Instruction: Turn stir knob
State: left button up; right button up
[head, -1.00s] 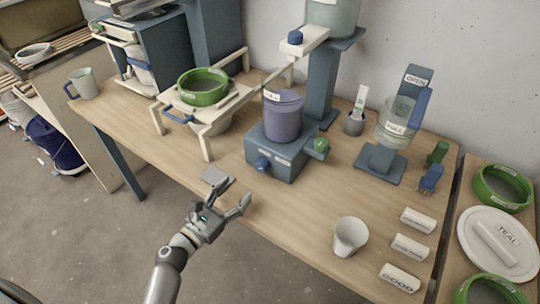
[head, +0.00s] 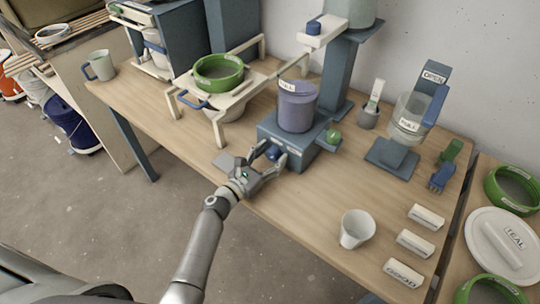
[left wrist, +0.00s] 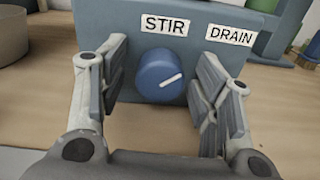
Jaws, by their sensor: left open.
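The stir knob (left wrist: 160,76) is a round blue dial with a white pointer line, under the STIR label (left wrist: 164,26) on the front of a blue-grey base (head: 300,157). The pointer tilts up to the right. My left gripper (left wrist: 164,92) is open, with one finger on each side of the knob and a visible gap to each. In the head view my left gripper (head: 268,160) is at the front of the base and partly hides the knob (head: 273,153). A purple-grey bucket (head: 297,108) stands on the base. My right gripper is not in view.
A DRAIN label (left wrist: 230,35) is right of STIR, and a green knob (head: 333,136) is on the base's right side. A white cup (head: 355,229) and white labelled blocks (head: 414,243) stand to the right. A green-rimmed sieve (head: 219,73) sits on a stand at left.

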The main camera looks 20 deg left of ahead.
pick_arm(q)
jog(key=c, duration=1)
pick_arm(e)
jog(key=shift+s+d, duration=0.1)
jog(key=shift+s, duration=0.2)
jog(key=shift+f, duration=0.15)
